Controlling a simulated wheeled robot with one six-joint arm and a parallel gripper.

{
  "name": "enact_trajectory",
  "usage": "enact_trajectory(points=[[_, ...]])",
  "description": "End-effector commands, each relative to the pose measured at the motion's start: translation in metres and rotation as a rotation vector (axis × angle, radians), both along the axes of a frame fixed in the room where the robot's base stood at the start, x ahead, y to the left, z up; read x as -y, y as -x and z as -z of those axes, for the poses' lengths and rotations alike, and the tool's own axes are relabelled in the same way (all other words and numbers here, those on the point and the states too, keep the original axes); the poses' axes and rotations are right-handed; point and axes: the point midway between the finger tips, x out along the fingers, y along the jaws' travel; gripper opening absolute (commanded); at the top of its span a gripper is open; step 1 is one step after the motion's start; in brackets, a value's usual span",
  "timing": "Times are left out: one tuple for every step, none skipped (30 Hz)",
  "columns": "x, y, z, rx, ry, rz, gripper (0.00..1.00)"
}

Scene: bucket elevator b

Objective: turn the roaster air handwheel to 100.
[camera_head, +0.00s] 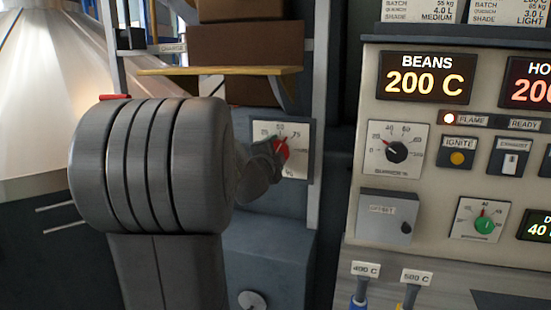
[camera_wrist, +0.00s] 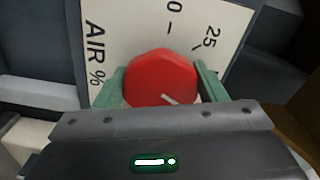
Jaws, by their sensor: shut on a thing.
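The roaster air handwheel is a red knob (camera_head: 282,151) on a white dial plate (camera_head: 294,168), right of my arm in the head view. In the wrist view the red knob (camera_wrist: 158,72) sits between the two green fingers of my gripper (camera_wrist: 160,87), which is shut on it. The plate (camera_wrist: 130,35) there reads AIR %, with 0 and 25 visible. The knob's white mark points to the lower right in the wrist view. In the head view the red pointer seems to lie between 50 and 75. My gripper (camera_head: 272,152) partly hides the dial's left side.
A roaster control panel (camera_head: 440,130) stands to the right, with a burner dial (camera_head: 397,150) and a green-centred dial (camera_head: 485,224). A yellow-edged shelf (camera_head: 220,70) with brown boxes (camera_head: 245,45) is above the air dial. A pale cone-shaped vessel (camera_head: 50,90) is at the left.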

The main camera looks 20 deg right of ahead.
Motion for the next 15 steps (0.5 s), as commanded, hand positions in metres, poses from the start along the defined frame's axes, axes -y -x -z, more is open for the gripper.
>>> enact_trajectory(points=[[0.0, 0.0001, 0.0025, 0.026, -0.037, 0.0, 0.42], [0.0, 0.0001, 0.0024, 0.043, -0.058, 0.0, 0.42], [0.0, 0.0, 0.0022, 0.066, -0.087, 0.0, 0.42], [0.0, 0.0, 0.002, 0.084, -0.111, 0.0, 0.42], [0.0, 0.0, 0.0019, 0.101, -0.133, 0.0, 0.42], [0.0001, -0.0001, 0.0018, 0.123, -0.163, 0.0, 0.42], [0.0001, -0.0001, 0.0018, 0.14, -0.187, 0.0, 0.42], [0.0001, -0.0001, 0.0019, 0.157, -0.21, 0.0, 0.42], [0.0, 0.0, 0.0019, 0.179, -0.239, 0.0, 0.42], [0.0001, 0.0001, 0.0017, 0.197, -0.262, 0.0, 0.42], [0.0001, 0.0001, 0.0017, 0.213, -0.286, 0.0, 0.42], [0.0002, 0.0001, 0.0015, 0.237, -0.315, 0.0, 0.42], [0.0002, 0.0002, 0.0013, 0.254, -0.338, 0.0, 0.42], [0.0003, 0.0002, 0.001, 0.272, -0.361, 0.001, 0.42], [0.0005, 0.0002, 0.0007, 0.295, -0.391, 0.001, 0.42]])
